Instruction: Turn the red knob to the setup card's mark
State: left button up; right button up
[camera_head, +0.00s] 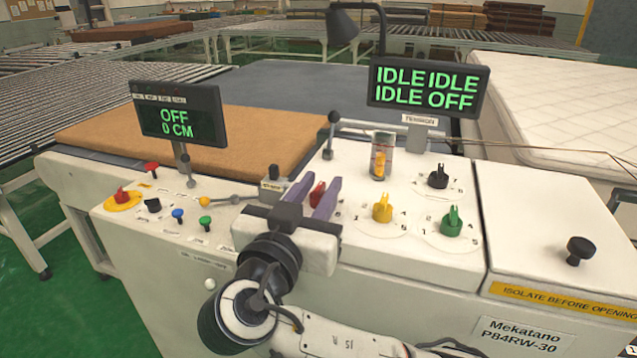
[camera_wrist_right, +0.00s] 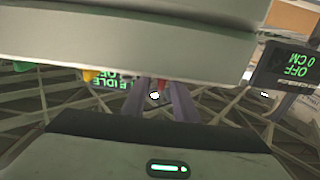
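The red knob (camera_head: 317,194) is on the white control panel, left of the yellow knob (camera_head: 382,208), and is partly hidden by my gripper. My right gripper (camera_head: 319,186) has its two purple fingers apart, one on each side of the red knob in the head view. I cannot make out a setup card. My left gripper is out of view.
One screen (camera_head: 428,85) reads IDLE and OFF; another (camera_head: 179,114) reads OFF, 0 CM. A lever (camera_head: 219,200) and red emergency button (camera_head: 122,195) are left.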

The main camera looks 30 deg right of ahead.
jog(key=shift+w, duration=0.1)
grip_shut()
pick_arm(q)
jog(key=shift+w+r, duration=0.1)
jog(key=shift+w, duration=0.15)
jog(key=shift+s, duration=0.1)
